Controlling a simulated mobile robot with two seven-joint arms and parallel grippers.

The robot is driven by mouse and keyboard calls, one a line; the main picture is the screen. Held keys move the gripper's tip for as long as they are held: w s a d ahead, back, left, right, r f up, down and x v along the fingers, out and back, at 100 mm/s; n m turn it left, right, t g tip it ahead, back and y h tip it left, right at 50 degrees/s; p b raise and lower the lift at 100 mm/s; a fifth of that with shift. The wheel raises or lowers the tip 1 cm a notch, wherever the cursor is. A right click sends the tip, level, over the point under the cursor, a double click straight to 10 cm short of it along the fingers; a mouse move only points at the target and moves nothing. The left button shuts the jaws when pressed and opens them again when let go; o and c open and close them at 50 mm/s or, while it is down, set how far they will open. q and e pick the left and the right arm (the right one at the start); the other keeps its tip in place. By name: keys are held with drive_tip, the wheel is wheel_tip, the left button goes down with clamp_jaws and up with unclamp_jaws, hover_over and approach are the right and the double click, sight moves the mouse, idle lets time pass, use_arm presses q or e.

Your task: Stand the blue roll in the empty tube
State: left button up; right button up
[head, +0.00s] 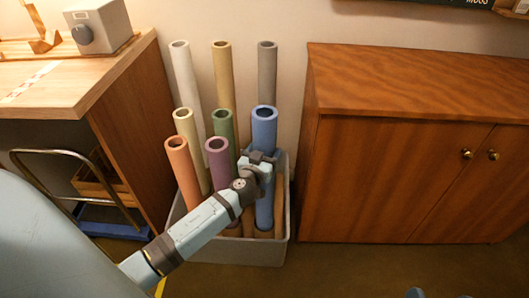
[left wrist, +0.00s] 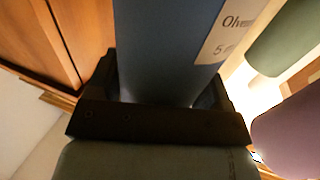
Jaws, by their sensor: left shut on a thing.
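In the left wrist view the blue roll (left wrist: 165,45) sits between the two dark fingers of the gripper (left wrist: 160,88) and bears a pale label. Brown tubes (head: 280,212) show low in the bin beside the blue roll.
Orange (head: 183,165), purple (head: 218,160), green (head: 224,130), cream, white, tan and grey (head: 267,80) rolls stand close around it. A wooden cabinet (head: 400,145) is right of the bin, a wooden desk (head: 75,85) left. A cart frame stands under the desk.

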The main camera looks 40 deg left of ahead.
use_arm(q)
drive_tip(key=shift+f, duration=0.2)
drive_tip(key=shift+f+b, duration=2.5)
drive_tip(key=shift+b, duration=0.4)
use_arm(e)
drive_tip(key=shift+a+f+n+g+y, duration=0.2)
drive_tip(key=shift+a+f+y, duration=0.15)
drive_tip(key=shift+f, duration=0.35)
drive_tip(key=shift+a+f+n+g+y, duration=0.1)
drive_tip(key=shift+a+f+g+y, duration=0.15)
drive_tip(key=shift+a+f, duration=0.35)
drive_tip(key=shift+d+f, duration=0.1)
drive_tip(key=shift+d, duration=0.05)
use_arm(q)
drive_tip(key=o, duration=1.3)
drive_tip(key=shift+f, duration=0.1)
